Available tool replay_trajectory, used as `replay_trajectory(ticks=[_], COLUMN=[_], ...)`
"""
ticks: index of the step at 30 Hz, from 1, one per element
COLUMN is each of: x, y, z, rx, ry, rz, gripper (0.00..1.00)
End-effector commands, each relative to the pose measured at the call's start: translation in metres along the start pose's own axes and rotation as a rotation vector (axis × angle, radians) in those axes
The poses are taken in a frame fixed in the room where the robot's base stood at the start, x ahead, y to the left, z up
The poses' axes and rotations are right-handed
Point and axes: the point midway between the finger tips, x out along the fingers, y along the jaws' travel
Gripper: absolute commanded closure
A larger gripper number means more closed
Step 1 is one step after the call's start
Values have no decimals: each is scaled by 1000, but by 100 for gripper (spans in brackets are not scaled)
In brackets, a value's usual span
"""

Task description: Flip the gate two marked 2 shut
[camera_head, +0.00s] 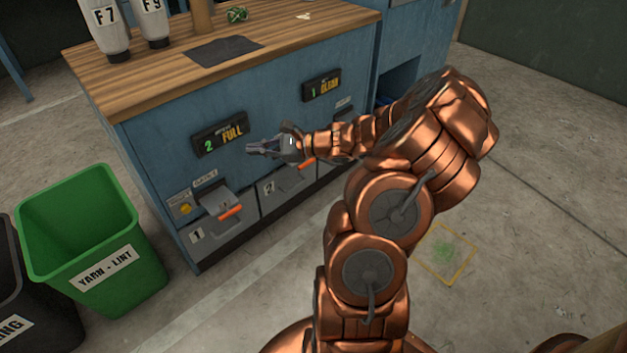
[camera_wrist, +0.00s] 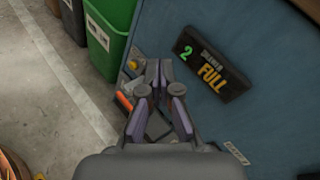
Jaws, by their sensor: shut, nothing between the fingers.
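A grey gate (camera_head: 215,200) with an orange handle (camera_head: 230,211) stands tilted out from the blue cabinet's front, under the "2 FULL" display (camera_head: 220,137). The small label above it is too blurred to read for certain. A panel below it reads 1. A second orange handle (camera_head: 308,163) shows to the right, partly behind my arm. My gripper (camera_head: 250,147) is shut and empty, in front of the cabinet near the display's lower right. In the wrist view my gripper (camera_wrist: 160,68) points past the display (camera_wrist: 213,73); an orange handle (camera_wrist: 123,102) lies left of the fingers, partly hidden.
The cabinet (camera_head: 150,140) has a wooden top (camera_head: 280,30) with bottles on it. A second display (camera_head: 322,85) begins with 1. A green bin (camera_head: 90,240) marked YARN + LINT and a dark bin (camera_head: 30,300) stand at left.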

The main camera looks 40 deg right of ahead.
Motion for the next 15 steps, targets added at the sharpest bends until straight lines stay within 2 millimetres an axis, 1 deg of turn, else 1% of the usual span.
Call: replay_trajectory(ticks=[1,2,3,5,6,8,9,12,15], x=[-12,-22,-34,-55,-70,-93,-107,-137,-158], y=[-4,-9,-14,-20,-22,-23,-22,-18,-12], z=[-48,-68,-95,-137,-163,-200,-223,-267,-295], rx=[70,109,159,236,283,351,391,471,525], ry=[16,24,36,54,66,84,96,120,134], rz=[-77,-122,-182,-272,-330,-409,-459,-556,-621], gripper=[100,100,100,100,100,100,100,100,100])
